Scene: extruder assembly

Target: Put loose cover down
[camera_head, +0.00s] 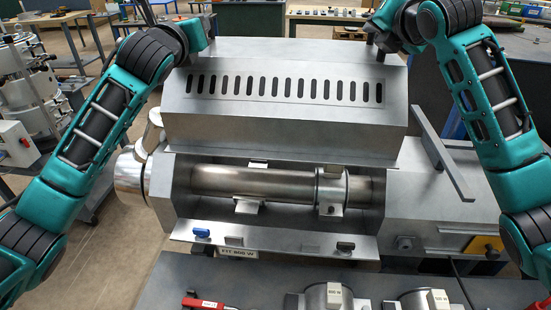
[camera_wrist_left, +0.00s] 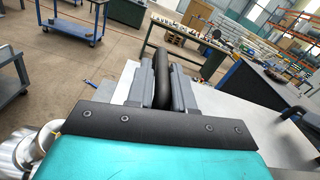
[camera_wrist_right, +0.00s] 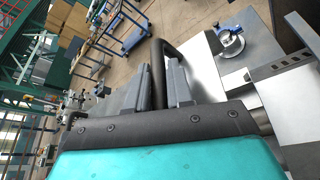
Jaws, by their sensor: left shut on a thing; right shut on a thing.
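The loose cover (camera_head: 284,105) is a grey metal hood with a row of dark slots. It is above and behind the open trough, where the steel barrel (camera_head: 250,185) shows. I cannot tell whether its lower edge touches the machine. My left gripper (camera_head: 208,32) is at the cover's far left end, shut on a black bar handle (camera_wrist_left: 162,75) in the left wrist view. My right gripper (camera_head: 377,38) is at the far right end, shut on another black handle (camera_wrist_right: 157,75) in the right wrist view. The fingertips are mostly hidden in the head view.
A front ledge with a blue-handled latch (camera_head: 201,233) and a black latch (camera_head: 345,246) runs below the barrel. A metal bar (camera_head: 443,155) stands out at right. A red-handled tool (camera_head: 205,303) lies on the grey bench in front. Tables and carts stand behind.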

